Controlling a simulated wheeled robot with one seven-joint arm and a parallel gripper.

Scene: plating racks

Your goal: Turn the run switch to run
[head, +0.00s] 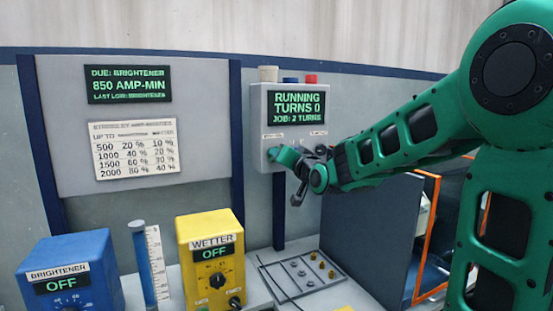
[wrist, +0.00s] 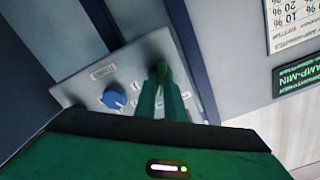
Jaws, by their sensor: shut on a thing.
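The grey control box (head: 258,105) hangs on a post, and its green display (head: 297,107) reads RUNNING, TURNS 0, JOB: 2 TURNS. My gripper (head: 274,155) is at the lower left of the box's front face. In the wrist view my gripper (wrist: 163,72) has its fingers close together against the box face (wrist: 135,66), shut on a small control, which I take to be the run switch. The fingers hide that control, so its pointer position cannot be seen. A blue knob (wrist: 115,97) sits beside the fingers on the same face.
A yellow WETTER box (head: 208,262) and a blue BRIGHTENER box (head: 68,278), both showing OFF, stand below left with a measuring cylinder (head: 150,265) between them. A plate with several studs (head: 305,273) lies below. An orange frame (head: 425,240) and dark panel (head: 368,232) stand right.

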